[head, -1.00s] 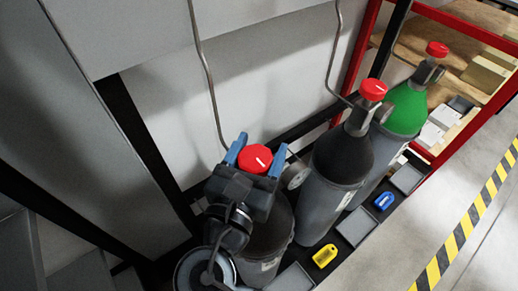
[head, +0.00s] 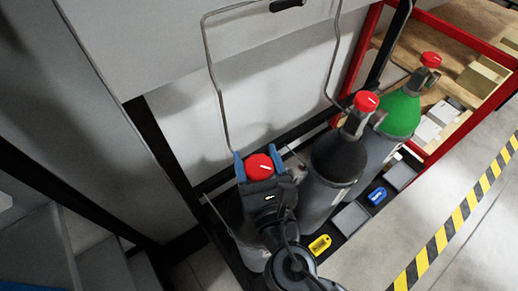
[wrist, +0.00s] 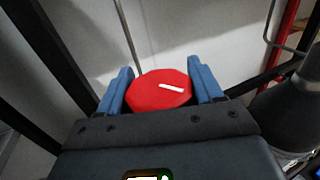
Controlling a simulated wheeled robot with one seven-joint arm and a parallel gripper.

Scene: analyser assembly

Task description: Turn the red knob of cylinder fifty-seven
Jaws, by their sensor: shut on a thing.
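The round red knob (head: 259,167) with a white line on it sits on top of the nearest cylinder, left of the other cylinders. My gripper (head: 259,165) is shut on this knob, with one blue finger on each side. In the wrist view the knob (wrist: 158,91) lies between the two blue fingers (wrist: 160,92), its white line right of centre. My gripper and arm hide most of this cylinder's body (head: 248,251). I cannot read any cylinder number.
A dark-shouldered cylinder (head: 336,165) with a red knob (head: 366,101) stands just right, then a green-topped one (head: 402,113) with a red knob (head: 430,59). Thin metal pipes (head: 219,100) run up the wall. Yellow (head: 320,244) and blue (head: 377,196) pieces lie in front.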

